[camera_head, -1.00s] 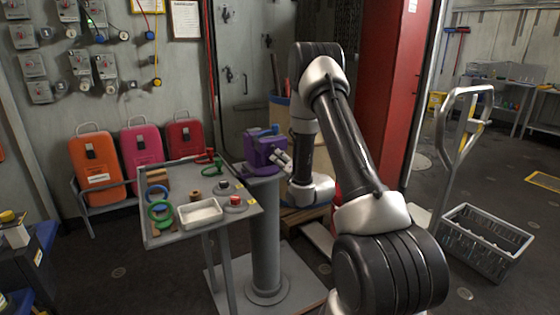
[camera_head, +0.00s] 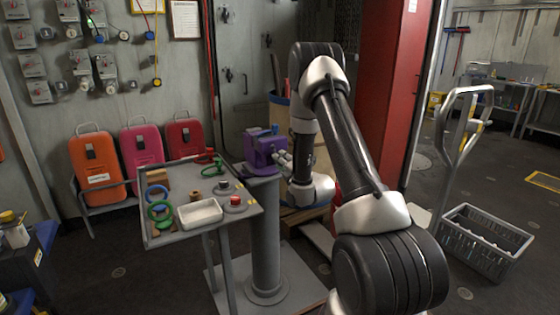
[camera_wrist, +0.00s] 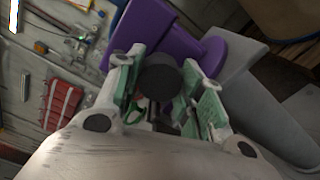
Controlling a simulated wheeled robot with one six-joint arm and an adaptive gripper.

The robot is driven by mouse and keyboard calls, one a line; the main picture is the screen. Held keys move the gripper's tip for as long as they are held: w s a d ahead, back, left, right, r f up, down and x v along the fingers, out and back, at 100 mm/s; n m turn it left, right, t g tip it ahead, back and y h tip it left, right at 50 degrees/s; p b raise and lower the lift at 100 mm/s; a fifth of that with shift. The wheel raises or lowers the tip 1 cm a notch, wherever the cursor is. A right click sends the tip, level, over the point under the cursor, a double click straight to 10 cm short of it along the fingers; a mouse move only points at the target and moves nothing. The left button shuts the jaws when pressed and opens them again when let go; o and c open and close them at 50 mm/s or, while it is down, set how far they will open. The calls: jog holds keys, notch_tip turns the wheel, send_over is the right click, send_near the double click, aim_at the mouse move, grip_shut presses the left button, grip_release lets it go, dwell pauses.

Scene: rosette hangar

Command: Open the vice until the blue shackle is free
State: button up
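The purple vice (camera_head: 262,150) stands on a grey pedestal, right of the workbench tray; it also shows in the wrist view (camera_wrist: 140,30). A small blue patch (camera_head: 275,130) at the top of the vice may be the blue shackle; its shape is too small to make out. My gripper (camera_head: 283,159) is at the right side of the vice. In the wrist view, the green-padded fingers of my gripper (camera_wrist: 162,82) stand on either side of a dark round knob (camera_wrist: 160,76) in front of the vice. I cannot tell whether the pads touch it.
A grey table (camera_head: 160,238) left of the vice carries green rings or shackles (camera_head: 160,212), a white tray (camera_head: 200,212), a red button (camera_head: 235,200) and small parts. Orange, pink and red cases stand behind. A red cabinet (camera_head: 385,90) stands right of my arm.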

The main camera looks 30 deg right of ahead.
jog(key=shift+c, duration=0.5)
jog(key=n, duration=0.3)
jog(key=shift+n, duration=0.4)
jog(key=n, duration=0.4)
jog(key=shift+s+n, duration=0.1)
jog(key=shift+n, duration=0.2)
jog(key=o, duration=1.1)
jog(key=s, duration=0.7)
jog(key=shift+d, duration=0.1)
